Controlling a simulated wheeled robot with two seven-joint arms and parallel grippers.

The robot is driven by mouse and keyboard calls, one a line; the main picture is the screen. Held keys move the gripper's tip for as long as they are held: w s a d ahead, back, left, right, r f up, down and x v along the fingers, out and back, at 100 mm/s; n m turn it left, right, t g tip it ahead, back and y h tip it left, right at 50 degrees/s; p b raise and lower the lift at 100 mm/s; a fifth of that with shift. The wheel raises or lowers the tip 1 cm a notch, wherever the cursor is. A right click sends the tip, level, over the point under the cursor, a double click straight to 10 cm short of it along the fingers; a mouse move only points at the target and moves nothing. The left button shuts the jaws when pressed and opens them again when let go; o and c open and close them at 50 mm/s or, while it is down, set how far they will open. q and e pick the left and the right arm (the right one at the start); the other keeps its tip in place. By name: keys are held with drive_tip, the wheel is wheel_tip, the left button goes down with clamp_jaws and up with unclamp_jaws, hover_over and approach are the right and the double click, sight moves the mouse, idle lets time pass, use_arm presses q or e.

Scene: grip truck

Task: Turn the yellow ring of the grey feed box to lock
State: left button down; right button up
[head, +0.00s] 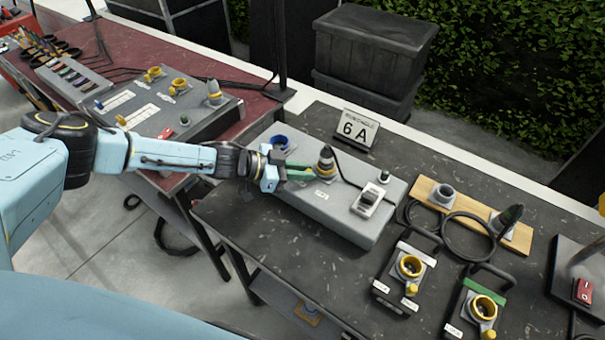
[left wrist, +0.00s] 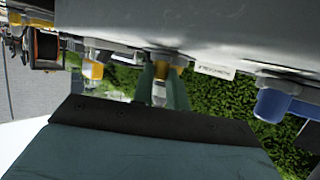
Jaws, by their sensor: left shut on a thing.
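The grey feed box (head: 335,222) lies on the dark table. A black and grey plug with a yellow ring (head: 326,164) stands upright on its top. My left gripper (head: 312,173) reaches in from the left with its green fingers at the plug's base. In the left wrist view, the box (left wrist: 200,25) fills the top, and the two fingers (left wrist: 162,88) are shut on a yellow part (left wrist: 161,73), which I take to be the ring. The fingers partly hide the ring, so its turn position cannot be told. My right gripper is not in view.
A 6A sign (head: 356,130) stands behind. Two connector units (head: 408,275) (head: 475,310) and a wooden board (head: 470,212) with cable stand right.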

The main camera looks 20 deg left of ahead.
use_arm(q)
drive_tip(key=shift+w+r, duration=0.1)
drive_tip(key=shift+w, duration=0.05)
idle(0.4)
drive_tip(key=c, duration=1.4)
unclamp_jaws()
drive_tip(key=v, duration=1.3)
drive_tip(key=shift+a+p, duration=0.25)
drive_tip(key=shift+p, duration=0.1)
drive_tip(key=shift+w, duration=0.1)
